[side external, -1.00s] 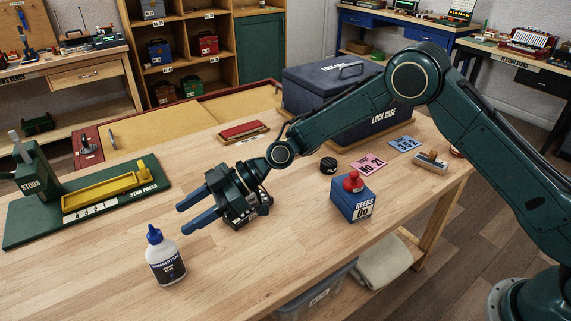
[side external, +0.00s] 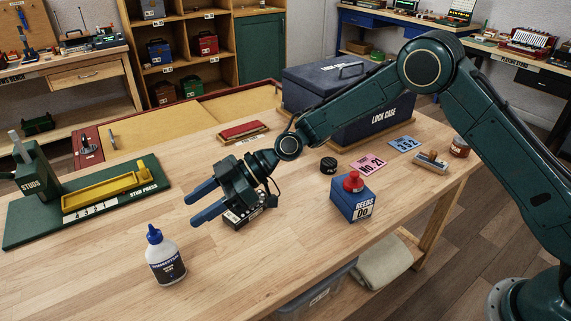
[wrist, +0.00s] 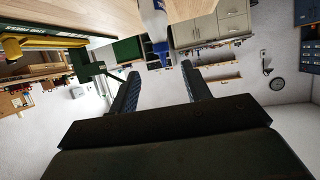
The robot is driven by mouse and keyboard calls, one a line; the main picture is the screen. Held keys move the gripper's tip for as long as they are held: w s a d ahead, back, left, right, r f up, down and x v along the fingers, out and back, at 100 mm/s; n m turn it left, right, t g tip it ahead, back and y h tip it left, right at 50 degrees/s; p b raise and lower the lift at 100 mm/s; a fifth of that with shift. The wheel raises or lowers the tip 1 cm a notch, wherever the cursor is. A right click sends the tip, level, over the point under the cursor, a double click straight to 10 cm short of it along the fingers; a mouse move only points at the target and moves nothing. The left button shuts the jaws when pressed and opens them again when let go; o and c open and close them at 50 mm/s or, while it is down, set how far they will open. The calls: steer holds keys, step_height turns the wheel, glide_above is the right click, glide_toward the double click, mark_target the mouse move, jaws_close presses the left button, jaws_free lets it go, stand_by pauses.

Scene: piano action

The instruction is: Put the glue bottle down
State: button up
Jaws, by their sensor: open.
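The glue bottle (side external: 166,262) is white with a blue cap and a dark label. It stands upright on the wooden workbench (side external: 330,250), near its front left part. In the wrist view the bottle (wrist: 154,20) shows upside down at the top, ahead of the fingertips. My gripper (side external: 197,204) is open and empty, its two blue fingers pointing left, apart from the bottle and to its upper right in the side view. The gripper also shows in the wrist view (wrist: 160,83), with nothing between its fingers.
A green stud press (side external: 115,190) stands at the left. A small dark box (side external: 243,214) sits beside my gripper. A blue reeds box (side external: 352,200) with a red knob, a black round piece (side external: 328,165) and the lock case (side external: 340,105) lie to the right. Bench around the bottle is clear.

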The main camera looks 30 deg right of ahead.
steer(key=s+d+r+m+t+h, duration=0.25)
steer(key=s+d+r+h, duration=0.2)
steer(key=d+r, duration=0.45)
steer(key=s+d+r+m+t+h, duration=0.1)
steer(key=s+d+r+m+h, duration=0.25)
steer(key=s+d+r, duration=0.55)
steer(key=s+d+f+m+h, duration=0.2)
steer(key=s+d+m+h, duration=0.3)
steer(key=s+d+m, duration=0.5)
steer(key=s+d, duration=0.8)
steer(key=s, duration=0.1)
steer(key=shift+s, duration=0.35)
